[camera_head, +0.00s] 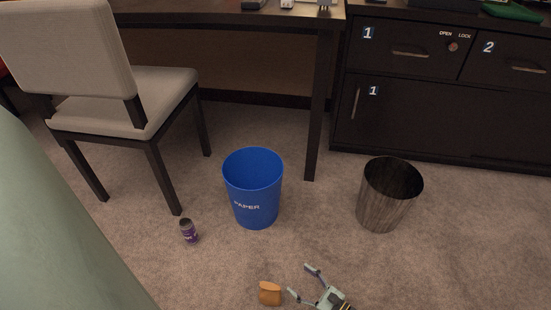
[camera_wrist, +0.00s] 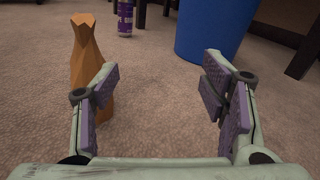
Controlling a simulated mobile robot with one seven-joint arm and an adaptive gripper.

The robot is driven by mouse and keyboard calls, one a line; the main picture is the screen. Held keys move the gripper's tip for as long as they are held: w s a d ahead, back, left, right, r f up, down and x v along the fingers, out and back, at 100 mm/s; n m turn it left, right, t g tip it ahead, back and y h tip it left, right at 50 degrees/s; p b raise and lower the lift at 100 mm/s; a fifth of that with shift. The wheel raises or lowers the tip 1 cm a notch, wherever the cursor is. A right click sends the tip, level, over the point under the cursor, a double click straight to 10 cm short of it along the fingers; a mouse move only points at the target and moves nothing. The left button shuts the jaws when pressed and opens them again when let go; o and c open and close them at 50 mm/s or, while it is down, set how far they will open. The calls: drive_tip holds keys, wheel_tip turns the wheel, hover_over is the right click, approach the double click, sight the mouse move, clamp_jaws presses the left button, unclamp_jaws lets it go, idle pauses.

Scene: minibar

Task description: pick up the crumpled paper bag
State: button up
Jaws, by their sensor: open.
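The crumpled paper bag (camera_head: 269,293) is a small orange-brown shape on the carpet at the bottom of the head view. In the wrist view the bag (camera_wrist: 86,50) stands upright at the left, tapering to the top, partly hidden behind the left finger. My gripper (camera_head: 301,280) is just right of the bag in the head view, low over the carpet. In the wrist view my gripper (camera_wrist: 163,88) is open, with only carpet between its fingers. The bag is beyond and beside the left finger; I cannot tell whether they touch.
A blue bin marked PAPER (camera_head: 253,190) and a dark wood-look bin (camera_head: 389,197) stand beyond. A purple can (camera_head: 189,232) stands on the carpet. A chair (camera_head: 130,110), a desk (camera_head: 230,20) and a dark cabinet (camera_head: 440,110) line the back. Carpet around the bag is clear.

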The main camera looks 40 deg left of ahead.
sight(270, 293)
drive_tip(key=s+d+f+n+g+b, duration=0.1)
drive_tip(key=g, duration=0.1)
drive_tip(key=s+d+f+n+g+h+b, duration=0.1)
drive_tip(key=g, duration=0.2)
drive_tip(key=s+d+f+n+g+b, duration=0.1)
drive_tip(key=n+g, duration=0.1)
drive_tip(key=shift+s+f+g, duration=0.15)
drive_tip(key=shift+f+g, duration=0.15)
drive_tip(key=shift+f, duration=0.05)
drive_tip(key=shift+s+g+h, duration=0.2)
drive_tip(key=shift+g+h, duration=0.1)
drive_tip(key=shift+h, duration=0.1)
drive_tip(key=x, duration=0.4)
drive_tip(key=shift+s+a+r, duration=0.15)
drive_tip(key=shift+s, duration=0.1)
drive_tip(key=shift+x, duration=3)
drive_tip(key=shift+c, duration=0.5)
drive_tip(key=c, duration=0.8)
